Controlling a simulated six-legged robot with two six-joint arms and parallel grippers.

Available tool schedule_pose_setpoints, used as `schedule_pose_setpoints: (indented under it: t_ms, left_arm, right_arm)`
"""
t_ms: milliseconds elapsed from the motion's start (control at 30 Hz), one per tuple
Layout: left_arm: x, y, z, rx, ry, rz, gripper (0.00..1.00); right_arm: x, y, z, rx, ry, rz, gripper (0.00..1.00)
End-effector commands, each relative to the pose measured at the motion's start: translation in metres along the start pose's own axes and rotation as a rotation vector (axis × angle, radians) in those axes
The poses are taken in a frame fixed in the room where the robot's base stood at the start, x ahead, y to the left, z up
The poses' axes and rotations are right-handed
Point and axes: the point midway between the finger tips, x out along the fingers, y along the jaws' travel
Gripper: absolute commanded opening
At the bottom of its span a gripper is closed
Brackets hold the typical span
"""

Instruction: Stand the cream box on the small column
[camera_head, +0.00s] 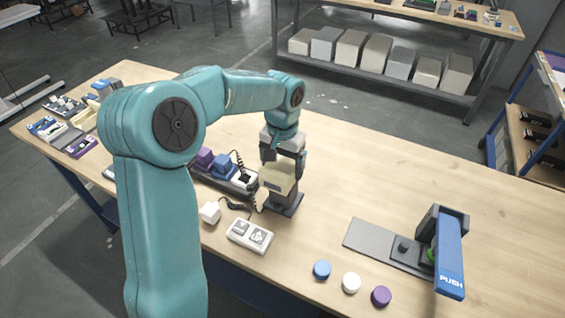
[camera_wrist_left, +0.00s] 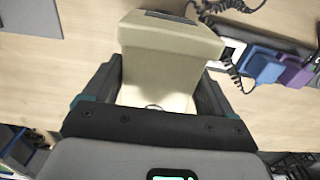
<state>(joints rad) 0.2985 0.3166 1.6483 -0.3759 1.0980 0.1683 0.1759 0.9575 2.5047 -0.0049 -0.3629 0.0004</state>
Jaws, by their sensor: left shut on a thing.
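The cream box (camera_head: 278,177) is in the fingers of my left gripper (camera_head: 283,158), over the work table. In the left wrist view the cream box (camera_wrist_left: 160,80) sits between the two dark fingers of the gripper (camera_wrist_left: 155,97), with a wider cream part at its far end and a dark strip on it. A dark base plate (camera_head: 291,204), which looks like the foot of the small column, lies just below the box in the head view. The box and gripper hide most of what stands there, so I cannot tell whether the box touches it. My right gripper is not in view.
A dark holder with purple (camera_head: 204,158) and blue (camera_head: 222,163) blocks stands left of the box, with coiled cables. A white switch box (camera_head: 250,236) is in front. A blue PUSH lever device (camera_head: 449,255) and several round caps (camera_head: 351,283) are at right. The table's far right is clear.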

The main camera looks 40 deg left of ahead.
Motion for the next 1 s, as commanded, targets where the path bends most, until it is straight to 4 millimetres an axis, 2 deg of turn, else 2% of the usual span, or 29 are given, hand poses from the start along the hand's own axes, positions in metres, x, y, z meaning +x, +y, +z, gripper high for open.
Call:
schedule_pose_setpoints:
  t_ms: [133, 167, 200, 400, 567, 800, 1000]
  left_arm:
    - [0.004, 0.0, 0.0, 0.0, 0.001, 0.0, 0.4]
    - [0.003, 0.0, 0.0, 0.0, 0.0, 0.0, 0.92]
    - [0.003, 0.0, 0.0, 0.0, 0.0, 0.0, 1.0]
    - [0.002, 0.0, 0.0, 0.0, 0.0, 0.0, 1.0]
    - [-0.011, 0.0, -0.001, 0.0, 0.003, 0.0, 1.0]
    - [-0.066, 0.001, -0.001, 0.001, 0.007, 0.001, 1.0]
    - [-0.105, 0.001, -0.001, 0.001, 0.003, 0.0, 1.0]
  right_arm:
    - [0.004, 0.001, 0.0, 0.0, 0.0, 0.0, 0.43]
    - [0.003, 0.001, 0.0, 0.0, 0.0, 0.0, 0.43]
    - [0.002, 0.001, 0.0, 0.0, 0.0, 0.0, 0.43]
    - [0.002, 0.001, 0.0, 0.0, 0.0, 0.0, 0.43]
    - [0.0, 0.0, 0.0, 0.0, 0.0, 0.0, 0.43]
    - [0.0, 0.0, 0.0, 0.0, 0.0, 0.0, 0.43]
    - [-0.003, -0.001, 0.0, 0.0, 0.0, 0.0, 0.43]
